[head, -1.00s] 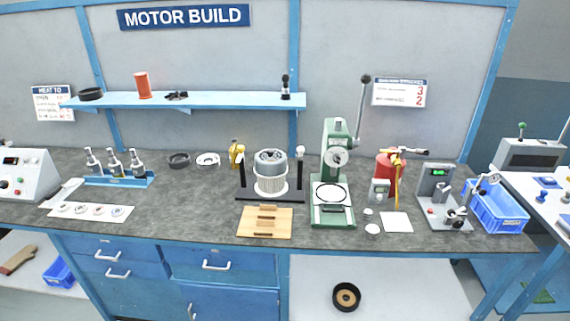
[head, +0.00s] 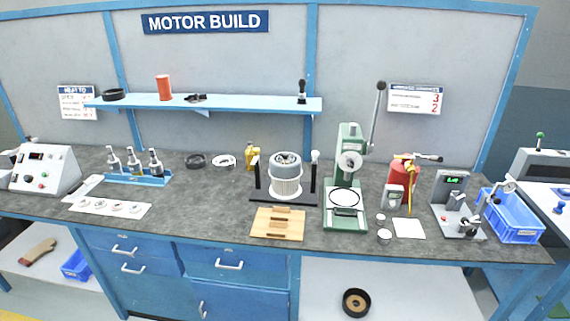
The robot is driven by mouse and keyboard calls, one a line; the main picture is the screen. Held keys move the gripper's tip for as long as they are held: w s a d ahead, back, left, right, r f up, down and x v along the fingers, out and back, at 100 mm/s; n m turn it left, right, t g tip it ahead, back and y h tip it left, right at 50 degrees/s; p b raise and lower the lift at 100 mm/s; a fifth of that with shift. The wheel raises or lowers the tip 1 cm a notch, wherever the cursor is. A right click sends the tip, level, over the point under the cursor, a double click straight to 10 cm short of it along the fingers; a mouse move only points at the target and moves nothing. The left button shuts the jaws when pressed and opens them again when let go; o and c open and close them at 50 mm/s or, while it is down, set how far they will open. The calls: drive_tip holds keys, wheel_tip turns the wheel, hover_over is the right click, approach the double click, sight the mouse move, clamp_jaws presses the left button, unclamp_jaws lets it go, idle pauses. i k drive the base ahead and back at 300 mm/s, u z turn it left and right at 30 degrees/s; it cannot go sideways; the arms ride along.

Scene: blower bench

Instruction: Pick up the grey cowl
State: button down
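No part is plainly marked as the grey cowl. A dark grey ring-shaped part (head: 195,161) lies at the back of the bench, left of a white ring-shaped part (head: 223,162). A grey round-topped motor body (head: 286,161) with a pale ribbed lower part stands in a black stand (head: 284,197) at mid bench. A black ring (head: 113,94) lies on the blue shelf. I cannot tell which of these is the cowl. My gripper is not in view.
The dark bench top (head: 200,212) is clear at front left of the wooden block (head: 277,223). A green press (head: 346,185) stands right of the motor stand. A bottle rack (head: 138,177) stands left. A blue crate (head: 512,226) is at right. A round black-and-tan part (head: 355,302) lies below.

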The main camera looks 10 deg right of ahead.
sight(278, 170)
drive_tip(key=u, duration=0.05)
drive_tip(key=i, duration=0.9)
drive_tip(key=z, duration=0.05)
